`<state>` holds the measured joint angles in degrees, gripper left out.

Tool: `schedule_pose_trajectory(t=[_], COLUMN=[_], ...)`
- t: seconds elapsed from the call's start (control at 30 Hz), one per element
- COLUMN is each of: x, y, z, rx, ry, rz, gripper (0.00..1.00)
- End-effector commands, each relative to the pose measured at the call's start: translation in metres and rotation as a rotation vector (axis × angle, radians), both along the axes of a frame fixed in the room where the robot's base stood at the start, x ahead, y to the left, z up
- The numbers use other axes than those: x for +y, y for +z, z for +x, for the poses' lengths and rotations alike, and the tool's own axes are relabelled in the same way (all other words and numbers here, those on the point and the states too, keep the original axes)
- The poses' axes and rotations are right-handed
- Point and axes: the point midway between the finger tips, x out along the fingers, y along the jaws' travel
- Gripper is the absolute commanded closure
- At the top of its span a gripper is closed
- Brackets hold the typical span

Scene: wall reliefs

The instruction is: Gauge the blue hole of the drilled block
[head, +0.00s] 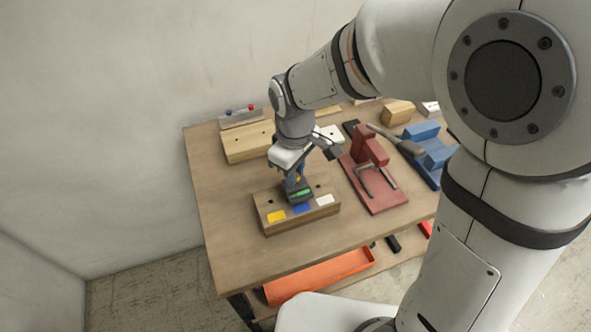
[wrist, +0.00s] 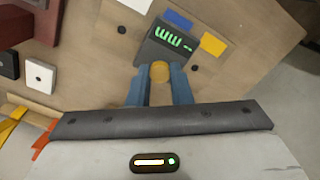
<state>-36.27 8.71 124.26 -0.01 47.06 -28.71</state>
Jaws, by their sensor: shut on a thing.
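The drilled block (head: 282,225) is a wooden block near the table's front left, with yellow (head: 276,216), blue (head: 301,208) and white (head: 325,200) labels. In the wrist view the blue label (wrist: 178,19) lies between the yellow and white ones. My gripper (head: 297,179) is above the block, its blue fingers shut on the gauge's round yellow part (wrist: 160,72). The dark gauge (wrist: 170,44) has a lit green display and sits at the middle of the block, behind the blue label. Outer holes show on either side; the middle hole is hidden, so its contact with the gauge cannot be told.
A red fixture (head: 374,180) stands to the right on the table, with a blue fixture (head: 428,155) beyond it. Another wooden block (head: 246,142) lies behind. An orange tray (head: 320,275) sits below the table's front edge. The table's left side is clear.

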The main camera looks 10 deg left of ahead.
Motion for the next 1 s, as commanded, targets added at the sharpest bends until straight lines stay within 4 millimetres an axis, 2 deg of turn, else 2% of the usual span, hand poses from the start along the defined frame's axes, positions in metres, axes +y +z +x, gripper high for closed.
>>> schedule_pose_trajectory(t=[0.23, 0.53, 0.57, 0.6, 0.8, 1.0], x=[0.0, 0.001, 0.001, 0.001, 0.001, 0.001], y=[0.035, 0.034, 0.034, 0.034, 0.034, 0.034], z=[0.0, 0.0, 0.0, 0.0, 0.0, 0.0], rx=[-0.002, 0.0, 0.0, 0.0, 0.0, 0.0], ry=[0.001, 0.001, 0.001, 0.001, 0.002, 0.002], rz=[0.001, 0.001, 0.001, 0.001, 0.001, 0.001], gripper=[1.0, 1.0, 0.79, 0.76, 0.59, 0.59])
